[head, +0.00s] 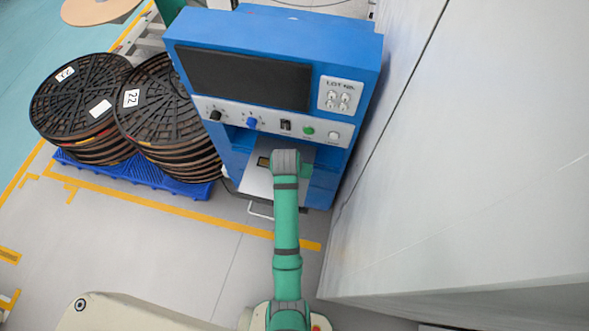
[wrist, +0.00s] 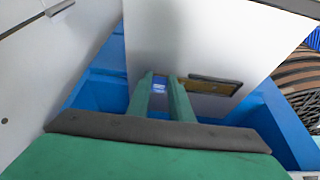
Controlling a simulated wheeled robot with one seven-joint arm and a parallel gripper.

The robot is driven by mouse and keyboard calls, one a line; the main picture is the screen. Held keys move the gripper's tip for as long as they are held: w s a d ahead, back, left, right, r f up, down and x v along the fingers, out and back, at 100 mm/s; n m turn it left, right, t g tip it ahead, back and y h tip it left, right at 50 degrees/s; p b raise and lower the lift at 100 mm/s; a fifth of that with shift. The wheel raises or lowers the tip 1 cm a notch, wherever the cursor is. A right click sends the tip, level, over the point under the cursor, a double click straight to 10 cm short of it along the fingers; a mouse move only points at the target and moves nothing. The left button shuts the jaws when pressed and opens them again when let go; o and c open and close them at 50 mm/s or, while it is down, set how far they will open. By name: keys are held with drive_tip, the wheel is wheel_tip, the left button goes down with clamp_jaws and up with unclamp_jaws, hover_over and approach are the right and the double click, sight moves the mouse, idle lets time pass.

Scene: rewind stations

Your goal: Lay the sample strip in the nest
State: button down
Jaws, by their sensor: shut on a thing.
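My gripper (wrist: 160,82) is at the end of my green arm, inside the open bay of the blue machine. Its two green fingers are shut on the sample strip, of which only a small pale blue-white part (wrist: 158,88) shows between the fingertips. The nest, a brown recess with a dark rim (wrist: 222,87), lies in the pale plate just right of the fingertips in the wrist view. In the head view the nest (head: 263,161) shows partly, left of my wrist, which hides the gripper and strip. I cannot tell the strip's height over the plate.
The blue machine (head: 365,60) has a dark screen, knobs and buttons above the bay, and its blue side walls stand close around my gripper. Stacked black reels (head: 80,95) sit on a blue pallet (head: 150,178) at left. A pale wall (head: 470,150) rises close at right.

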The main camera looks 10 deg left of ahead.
drive_tip(key=shift+f, duration=0.1)
drive_tip(key=c, duration=1.6)
unclamp_jaws()
drive_tip(key=v, duration=1.2)
drive_tip(key=s+d+f+n+t, duration=0.1)
drive_tip(key=s+d+f+t, duration=0.2)
drive_tip(key=s+d, duration=0.25)
drive_tip(key=s+d+f+t, duration=0.2)
drive_tip(key=s+d+f, duration=0.2)
drive_tip(key=s, duration=0.3)
drive_tip(key=s+r+t, duration=0.2)
drive_tip(key=s+r, duration=0.3)
drive_tip(key=s+d+r+t, duration=0.1)
drive_tip(key=s+r+t, duration=0.1)
drive_tip(key=s+r, duration=0.3)
drive_tip(key=s+d+r+m+t, duration=0.1)
drive_tip(key=s+r+t, duration=0.1)
drive_tip(key=s+r, duration=0.3)
drive_tip(key=shift+v, duration=0.85)
